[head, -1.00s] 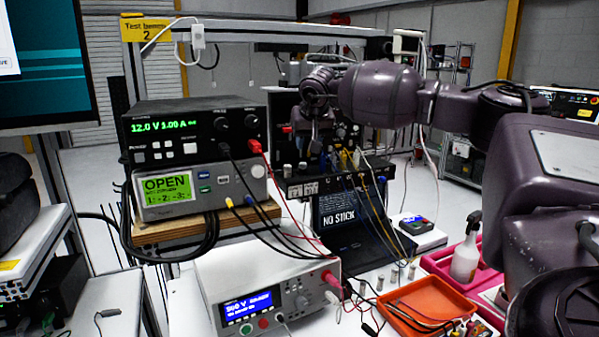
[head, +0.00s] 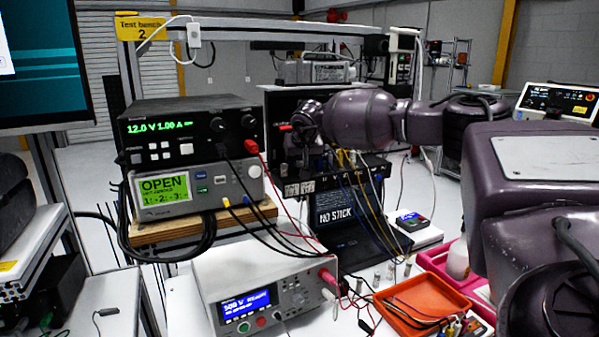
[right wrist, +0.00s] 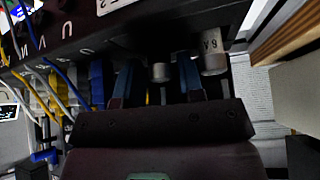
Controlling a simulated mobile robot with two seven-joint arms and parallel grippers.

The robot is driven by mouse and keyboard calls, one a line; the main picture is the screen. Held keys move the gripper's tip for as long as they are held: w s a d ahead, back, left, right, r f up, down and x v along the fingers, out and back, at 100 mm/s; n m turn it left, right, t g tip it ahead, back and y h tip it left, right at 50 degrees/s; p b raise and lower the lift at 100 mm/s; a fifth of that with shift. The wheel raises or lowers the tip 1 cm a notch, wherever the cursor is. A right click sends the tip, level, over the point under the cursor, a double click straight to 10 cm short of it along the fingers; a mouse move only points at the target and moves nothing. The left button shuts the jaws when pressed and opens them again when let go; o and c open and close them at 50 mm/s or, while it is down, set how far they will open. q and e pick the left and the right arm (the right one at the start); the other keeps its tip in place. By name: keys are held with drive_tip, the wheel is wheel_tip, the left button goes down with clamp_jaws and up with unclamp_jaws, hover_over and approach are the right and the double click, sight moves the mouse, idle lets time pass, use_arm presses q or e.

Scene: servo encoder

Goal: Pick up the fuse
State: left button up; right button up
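In the right wrist view a pale cylinder marked 6A (right wrist: 212,52), which looks like a fuse, sticks out below a dark panel (right wrist: 150,28). A smaller whitish cylinder (right wrist: 160,72) shows to its left. My right gripper (right wrist: 155,62) is open. Its two bluish fingers point at the panel, with the small cylinder between them in this picture; I cannot tell if they touch it. The 6A cylinder is just outside the right finger. In the head view the right gripper (head: 305,148) is at the front of the dark rack, hiding part of it. My left gripper is not in view.
Yellow and blue plugs with cables (right wrist: 85,85) are close left of the gripper. A power supply (head: 190,130) stands left of the rack. A bench meter (head: 255,295), a laptop (head: 340,217) and an orange tray (head: 428,300) are on the bench below.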

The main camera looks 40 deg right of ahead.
clamp_jaws()
drive_tip(key=shift+r, duration=0.1)
